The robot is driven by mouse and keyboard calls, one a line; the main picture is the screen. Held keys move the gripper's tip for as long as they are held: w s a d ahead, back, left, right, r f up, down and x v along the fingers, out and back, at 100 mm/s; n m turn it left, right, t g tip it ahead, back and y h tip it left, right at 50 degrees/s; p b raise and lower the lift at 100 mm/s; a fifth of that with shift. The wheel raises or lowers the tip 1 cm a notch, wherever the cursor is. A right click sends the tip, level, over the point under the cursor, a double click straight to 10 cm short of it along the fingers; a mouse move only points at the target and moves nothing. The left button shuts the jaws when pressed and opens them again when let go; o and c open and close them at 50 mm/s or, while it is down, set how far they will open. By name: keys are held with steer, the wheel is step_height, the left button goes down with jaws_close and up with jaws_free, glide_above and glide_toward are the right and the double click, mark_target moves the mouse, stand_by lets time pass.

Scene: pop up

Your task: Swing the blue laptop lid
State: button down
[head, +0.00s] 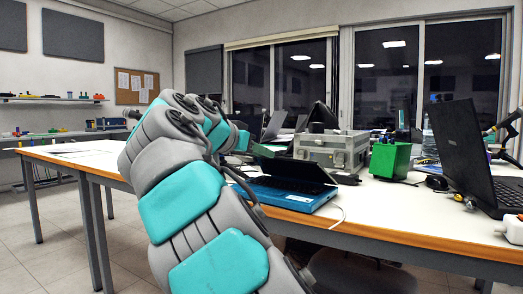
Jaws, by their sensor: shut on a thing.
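The blue laptop (290,197) sits near the front edge of the table, with its blue base and dark keyboard showing. Its lid (298,170) is partly open and leans forward over the keyboard, with its dark inner side facing me. My grey and teal arm rises in front of the laptop's left side and bends down toward the lid. My gripper (262,150) is at the lid's upper left edge, shut on it. The fingers are small and partly hidden by the arm.
A grey metal case (331,150) stands behind the laptop, with a green box (390,161) to its right. A black laptop (468,150) stands open at the far right. The table's left end is mostly clear.

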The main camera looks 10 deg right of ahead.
steer(key=shift+a, duration=0.1)
steer(key=f, duration=0.1)
steer(key=s+a+f, duration=0.1)
steer(key=f, duration=0.3)
steer(key=shift+s+a+f+b, duration=0.15)
steer(key=shift+s+a+b, duration=0.15)
steer(key=shift+s, duration=0.1)
steer(key=shift+f, duration=0.1)
stand_by(0.3)
steer(key=shift+s+a+f, duration=0.1)
steer(key=shift+s+f, duration=0.05)
steer(key=shift+f, duration=0.8)
steer(key=shift+s+a+f, duration=0.1)
steer(key=shift+s+f, duration=0.05)
steer(key=shift+f, duration=0.75)
steer(key=c, duration=0.6)
jaws_free()
steer(key=shift+f, duration=0.1)
steer(key=shift+o, duration=0.2)
